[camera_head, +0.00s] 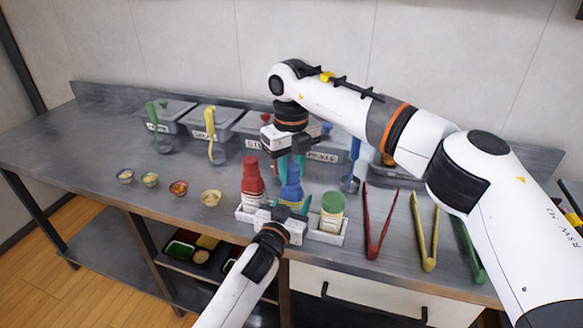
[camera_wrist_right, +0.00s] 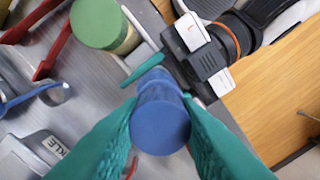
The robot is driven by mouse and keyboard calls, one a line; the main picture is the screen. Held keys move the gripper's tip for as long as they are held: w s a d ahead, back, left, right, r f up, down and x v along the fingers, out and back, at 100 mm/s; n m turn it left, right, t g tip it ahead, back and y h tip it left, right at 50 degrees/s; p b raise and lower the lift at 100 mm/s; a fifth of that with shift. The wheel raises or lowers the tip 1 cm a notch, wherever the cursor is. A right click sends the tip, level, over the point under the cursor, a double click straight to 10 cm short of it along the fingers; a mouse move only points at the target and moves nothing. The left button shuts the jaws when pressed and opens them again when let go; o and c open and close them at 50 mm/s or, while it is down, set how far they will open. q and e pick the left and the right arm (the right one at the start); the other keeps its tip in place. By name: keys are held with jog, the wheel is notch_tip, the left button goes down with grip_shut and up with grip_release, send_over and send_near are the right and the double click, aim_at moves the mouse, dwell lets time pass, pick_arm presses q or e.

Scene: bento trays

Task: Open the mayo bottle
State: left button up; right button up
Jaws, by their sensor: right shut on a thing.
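A blue squeeze bottle (camera_head: 290,192) stands in the white caddy (camera_head: 330,238) between a red bottle (camera_head: 252,182) and a cream bottle with a green lid (camera_head: 332,212). No label shows on the bottles; the blue one is the one I hold. My right gripper (camera_head: 291,168) comes down from above, its teal fingers shut on the blue bottle's top (camera_wrist_right: 160,122). My left gripper (camera_head: 292,205) reaches in from the front, low on the blue bottle, with a teal finger on each side of it. The bottle's lower part is hidden by the left gripper.
Red tongs (camera_head: 378,225), yellow tongs (camera_head: 425,232) and green tongs (camera_head: 468,250) lie right of the caddy. Small bowls (camera_head: 179,188) stand at left. The counter between bowls and bins is clear.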

aim_at(292, 167)
jog(key=n, duration=0.4)
jog(key=shift+n, duration=0.4)
jog(key=n, duration=0.4)
jog(key=shift+n, duration=0.4)
jog(key=n, duration=0.7)
jog(key=shift+r, duration=0.3)
jog(key=shift+r, duration=0.85)
jog(key=shift+r, duration=2.05)
pick_arm(q)
jog(key=o, duration=1.5)
